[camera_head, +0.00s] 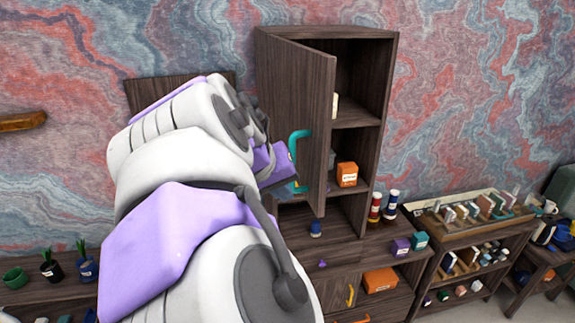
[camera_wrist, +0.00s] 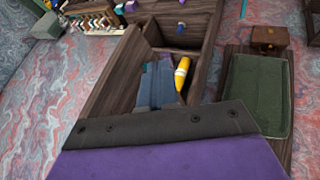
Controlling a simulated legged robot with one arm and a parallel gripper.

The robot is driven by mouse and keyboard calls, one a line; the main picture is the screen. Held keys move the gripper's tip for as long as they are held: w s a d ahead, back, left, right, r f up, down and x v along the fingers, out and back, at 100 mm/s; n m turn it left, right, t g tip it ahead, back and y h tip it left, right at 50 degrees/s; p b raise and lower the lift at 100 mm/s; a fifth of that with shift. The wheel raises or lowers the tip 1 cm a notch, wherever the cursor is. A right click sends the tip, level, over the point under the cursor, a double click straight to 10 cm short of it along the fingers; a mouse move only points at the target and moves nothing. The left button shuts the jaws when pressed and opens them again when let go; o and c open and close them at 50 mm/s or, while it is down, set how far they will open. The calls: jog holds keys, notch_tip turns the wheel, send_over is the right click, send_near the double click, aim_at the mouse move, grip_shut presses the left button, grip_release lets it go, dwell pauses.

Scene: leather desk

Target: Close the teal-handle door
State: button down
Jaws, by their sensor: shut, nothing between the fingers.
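The dark wooden door (camera_head: 300,95) of the tall cabinet stands open, swung out toward the left, with the shelves showing at its right. Its teal handle (camera_head: 297,137) is a vertical bar on the door's outer face. My gripper (camera_head: 290,187) is shut and empty, just left of the handle's lower part; whether it touches the handle or door I cannot tell. My arm covers much of the left of the head view. In the wrist view, bluish fingers (camera_wrist: 157,87) point toward dark wooden furniture, and the handle is not clear.
An orange box (camera_head: 347,174) sits on a cabinet shelf. Red and blue bottles (camera_head: 375,207) stand beside the cabinet's lower right. A rack of small items (camera_head: 470,215) is at the right, and small pots (camera_head: 52,268) are at the left. A yellow object (camera_wrist: 181,73) shows beside the fingers.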

aim_at(313, 197)
jog(key=d, duration=0.1)
jog(key=w+d+f, duration=0.1)
jog(key=w+d+f+p, duration=0.1)
jog(key=d, duration=0.1)
jog(key=shift+w, duration=0.25)
jog(key=shift+d, duration=0.5)
jog(key=shift+a, duration=0.15)
